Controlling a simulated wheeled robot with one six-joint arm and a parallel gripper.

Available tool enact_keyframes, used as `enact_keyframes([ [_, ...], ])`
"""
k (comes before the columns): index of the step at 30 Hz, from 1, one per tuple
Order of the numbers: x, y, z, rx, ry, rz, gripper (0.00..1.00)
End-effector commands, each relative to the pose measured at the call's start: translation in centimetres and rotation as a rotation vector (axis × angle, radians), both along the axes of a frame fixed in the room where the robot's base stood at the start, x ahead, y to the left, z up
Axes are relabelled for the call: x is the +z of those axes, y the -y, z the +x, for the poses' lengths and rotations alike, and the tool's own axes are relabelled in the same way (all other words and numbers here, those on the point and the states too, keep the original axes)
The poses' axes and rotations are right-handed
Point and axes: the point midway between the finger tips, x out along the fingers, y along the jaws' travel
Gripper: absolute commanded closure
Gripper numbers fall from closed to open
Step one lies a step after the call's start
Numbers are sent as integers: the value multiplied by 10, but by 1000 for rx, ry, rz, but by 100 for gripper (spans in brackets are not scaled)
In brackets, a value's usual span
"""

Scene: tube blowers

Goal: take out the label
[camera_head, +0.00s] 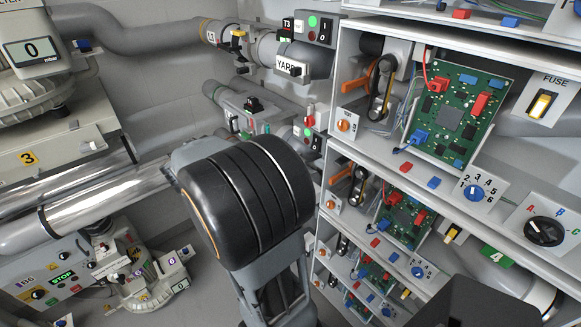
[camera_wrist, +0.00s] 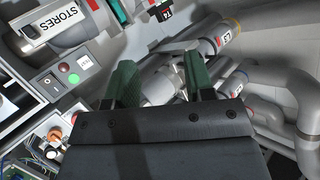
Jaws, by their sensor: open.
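A white label reading YARD (camera_head: 291,67) sits on a grey tube blower at the top centre of the head view. In the wrist view, a white label reading STORES (camera_wrist: 58,18) sits in a holder on a grey tube at the upper left. I cannot tell from the frames which label the task means. My gripper (camera_wrist: 158,82) shows in the wrist view with its two green fingers apart and nothing seen between them. It points toward grey pipes, with the STORES label off to its left. My fingers cannot be made out in the head view, where my arm fills the centre.
A shelf unit (camera_head: 335,95) with circuit boards (camera_head: 460,113) and knobs stands on the right. A control panel (camera_head: 62,275) and a shiny pipe (camera_head: 70,207) are at left. In the wrist view, a small switch panel (camera_wrist: 64,80) is left of my fingers; pipes (camera_wrist: 290,85) run at right.

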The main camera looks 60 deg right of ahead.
Motion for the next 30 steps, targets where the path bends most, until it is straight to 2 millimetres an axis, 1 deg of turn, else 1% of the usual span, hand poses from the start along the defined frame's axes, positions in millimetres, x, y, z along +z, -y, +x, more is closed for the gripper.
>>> enact_keyframes([
  [1, -21, 19, -15, -128, -41, -2, 51],
  [3, -39, 36, -39, -293, -105, -3, 51],
  [4, -45, 41, -48, -354, -131, -1, 51],
  [7, -63, 51, -74, -515, -216, 11, 51],
  [9, -70, 54, -87, -591, -260, 19, 51],
  [12, -79, 60, -100, -659, -301, 28, 51],
  [16, -89, 79, -112, -688, -320, 32, 51],
  [21, -100, 105, -120, -686, -318, 32, 51],
  [24, -105, 117, -123, -685, -315, 31, 51],
  [27, -109, 125, -126, -682, -316, 31, 51],
  [30, -111, 128, -127, -681, -314, 32, 51],
])
